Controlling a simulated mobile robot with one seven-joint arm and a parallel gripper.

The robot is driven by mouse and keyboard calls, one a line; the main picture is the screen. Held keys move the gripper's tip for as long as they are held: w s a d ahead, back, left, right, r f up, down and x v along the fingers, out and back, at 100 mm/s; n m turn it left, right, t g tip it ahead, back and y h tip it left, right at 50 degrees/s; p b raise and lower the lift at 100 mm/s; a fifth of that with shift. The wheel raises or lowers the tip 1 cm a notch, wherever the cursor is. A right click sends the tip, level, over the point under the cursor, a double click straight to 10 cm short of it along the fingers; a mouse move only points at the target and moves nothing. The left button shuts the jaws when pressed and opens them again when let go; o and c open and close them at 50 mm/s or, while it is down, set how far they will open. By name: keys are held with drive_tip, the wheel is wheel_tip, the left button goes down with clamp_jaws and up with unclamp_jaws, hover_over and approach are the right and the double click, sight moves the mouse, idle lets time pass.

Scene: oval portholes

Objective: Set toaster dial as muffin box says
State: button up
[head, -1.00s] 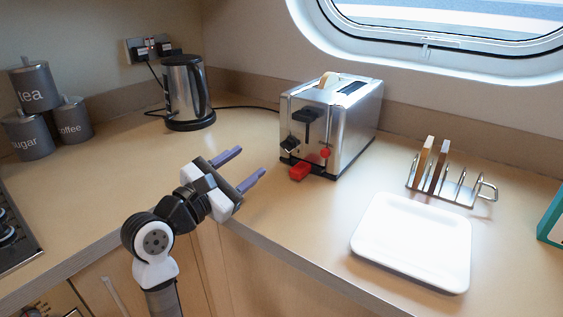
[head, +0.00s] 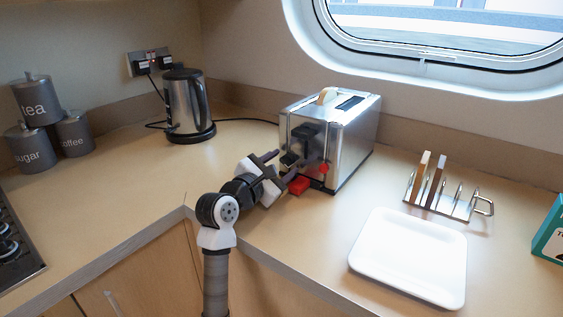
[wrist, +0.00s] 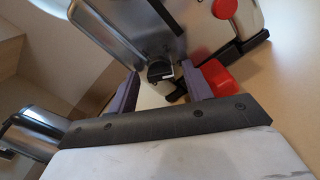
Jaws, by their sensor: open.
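The chrome toaster (head: 350,140) stands on the counter, a slice of bread showing at its top. Its black dial (head: 289,159) is low on its front end, left of a red button (head: 323,168). My gripper (head: 284,166) is open at this end. In the wrist view the dial (wrist: 160,71) with its pale mark lies between the two purple fingertips (wrist: 161,79); I cannot tell if they touch it. A teal box (head: 551,236) is cut off at the right edge. Its writing is unreadable and I cannot tell if it is the muffin box.
A red block (head: 298,185) sits beside the right fingertip, at the toaster's foot. A steel kettle (head: 186,105) stands to the left. A toast rack (head: 458,206) with slices and a white plate (head: 410,257) are on the right.

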drive_tip(key=shift+w+d, duration=0.15)
drive_tip(key=shift+w, duration=0.05)
drive_tip(key=c, duration=1)
drive_tip(key=shift+n+p, duration=0.3)
drive_tip(key=shift+p, duration=0.05)
